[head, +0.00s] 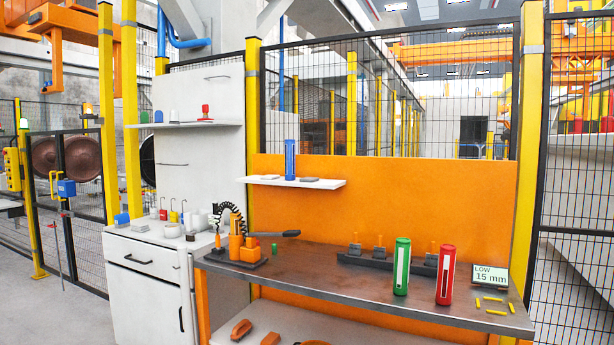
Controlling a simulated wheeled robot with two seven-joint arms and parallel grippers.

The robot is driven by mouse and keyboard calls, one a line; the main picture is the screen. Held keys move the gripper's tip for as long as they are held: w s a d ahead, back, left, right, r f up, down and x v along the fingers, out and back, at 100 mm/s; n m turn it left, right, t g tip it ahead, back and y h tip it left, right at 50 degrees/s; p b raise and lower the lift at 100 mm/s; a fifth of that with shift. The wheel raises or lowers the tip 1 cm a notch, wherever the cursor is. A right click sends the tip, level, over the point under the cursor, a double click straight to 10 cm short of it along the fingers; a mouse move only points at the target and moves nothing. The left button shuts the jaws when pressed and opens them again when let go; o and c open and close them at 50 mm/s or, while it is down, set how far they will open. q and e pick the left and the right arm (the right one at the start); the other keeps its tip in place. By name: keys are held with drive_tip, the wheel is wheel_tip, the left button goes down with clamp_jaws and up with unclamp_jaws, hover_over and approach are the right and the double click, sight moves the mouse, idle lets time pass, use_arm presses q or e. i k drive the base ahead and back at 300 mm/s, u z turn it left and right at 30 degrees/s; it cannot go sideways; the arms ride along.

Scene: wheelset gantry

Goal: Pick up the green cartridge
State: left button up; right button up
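The green cartridge (402,258) is a tall green cylinder with a white strip down its front. It stands upright on the dark-topped workbench (325,266), right of its middle. A similar red cylinder (446,275) stands just right of it, apart from it. Neither of my grippers shows in the head view. Nothing hides the front of the green cartridge.
A dark rack (378,261) with several upright pieces lies behind the green cartridge. A sign reading "LOW 15 mm" (490,275) and several yellow sticks (492,300) are at right. An orange fixture (242,248) and small green piece (274,250) stand at left.

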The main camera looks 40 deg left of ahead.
sight(402, 248)
drive_tip(key=u, duration=1.5)
drive_tip(key=i, duration=1.55)
drive_tip(key=z, duration=0.6)
